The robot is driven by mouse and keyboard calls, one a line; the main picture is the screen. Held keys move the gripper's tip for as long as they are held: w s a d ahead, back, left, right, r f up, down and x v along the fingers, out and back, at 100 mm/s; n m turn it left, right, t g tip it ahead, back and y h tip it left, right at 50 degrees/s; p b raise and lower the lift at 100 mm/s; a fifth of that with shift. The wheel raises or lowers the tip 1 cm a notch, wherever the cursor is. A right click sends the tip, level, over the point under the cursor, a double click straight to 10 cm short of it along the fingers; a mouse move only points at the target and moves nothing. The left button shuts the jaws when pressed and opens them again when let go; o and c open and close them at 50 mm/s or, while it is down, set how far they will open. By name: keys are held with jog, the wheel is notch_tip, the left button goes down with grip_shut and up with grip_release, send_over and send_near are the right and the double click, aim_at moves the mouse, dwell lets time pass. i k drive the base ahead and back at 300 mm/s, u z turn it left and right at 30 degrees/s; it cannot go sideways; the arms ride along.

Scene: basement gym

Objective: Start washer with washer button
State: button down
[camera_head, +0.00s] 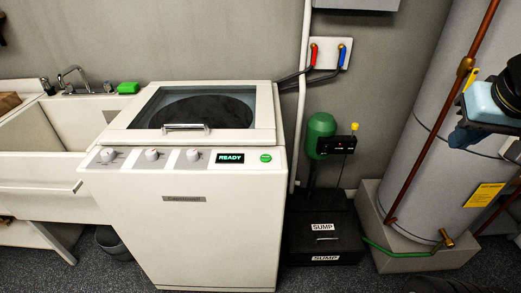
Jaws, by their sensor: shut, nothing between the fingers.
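The white washer (200,225) stands in the middle of the head view, with its glass-topped lid (205,106) closed. Its front control panel carries a small lit display (230,158) reading "READY". The round green washer button (265,157) sits just right of that display, near the panel's right end, and nothing covers it. Part of my arm shows at the right edge, in pale blue and black, well apart from the washer. I cannot make out my gripper's fingers in this view.
Several white knobs (151,155) lie left of the display. A white sink (35,160) adjoins the washer's left side. A black sump box (322,230) and a large grey tank (430,130) with copper pipes stand to the right. Dark carpet (350,280) shows in front.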

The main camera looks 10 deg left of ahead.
aim_at(265, 158)
jog(key=u, duration=0.1)
jog(key=k, duration=1.3)
jog(key=z, duration=0.15)
jog(key=i, duration=0.95)
jog(key=u, duration=0.05)
